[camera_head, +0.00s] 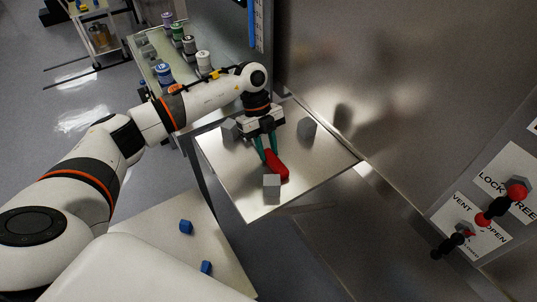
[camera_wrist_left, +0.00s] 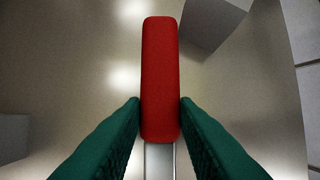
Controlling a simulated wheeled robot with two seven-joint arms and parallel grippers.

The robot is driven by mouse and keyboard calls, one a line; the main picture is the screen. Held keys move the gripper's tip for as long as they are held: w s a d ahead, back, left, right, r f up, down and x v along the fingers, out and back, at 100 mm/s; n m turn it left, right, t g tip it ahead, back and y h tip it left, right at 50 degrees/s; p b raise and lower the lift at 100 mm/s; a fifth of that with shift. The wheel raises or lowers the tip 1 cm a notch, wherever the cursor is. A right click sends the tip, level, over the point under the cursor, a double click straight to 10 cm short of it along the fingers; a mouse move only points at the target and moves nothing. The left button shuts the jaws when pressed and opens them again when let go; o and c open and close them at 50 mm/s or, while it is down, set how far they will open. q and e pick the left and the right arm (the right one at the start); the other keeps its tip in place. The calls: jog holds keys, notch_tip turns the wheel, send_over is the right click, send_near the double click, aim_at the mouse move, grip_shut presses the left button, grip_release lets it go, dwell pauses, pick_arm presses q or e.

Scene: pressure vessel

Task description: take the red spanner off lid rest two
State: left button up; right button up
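The red spanner (camera_head: 278,166) is at the metal shelf plate (camera_head: 225,165), which carries grey blocks and appears to be the lid rest; no number on it is readable. My left gripper (camera_head: 267,149) reaches down over the plate with its green fingers on either side of the spanner's red handle. In the left wrist view the red handle (camera_wrist_left: 160,75) lies between the two fingertips (camera_wrist_left: 160,103), which appear to touch its sides. A bare metal shank shows below the handle there. I cannot tell whether the spanner touches the plate. My right gripper is not in view.
Grey blocks stand on the plate at left (camera_head: 229,130), right (camera_head: 308,129) and front (camera_head: 271,187), the front one close to the handle. A steel wall (camera_head: 390,80) rises at right, with red knobs (camera_head: 517,190). Blue pieces (camera_head: 186,227) lie on a lower table.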

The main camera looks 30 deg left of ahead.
pick_arm(q)
grip_shut()
jog(key=shift+r, duration=0.15)
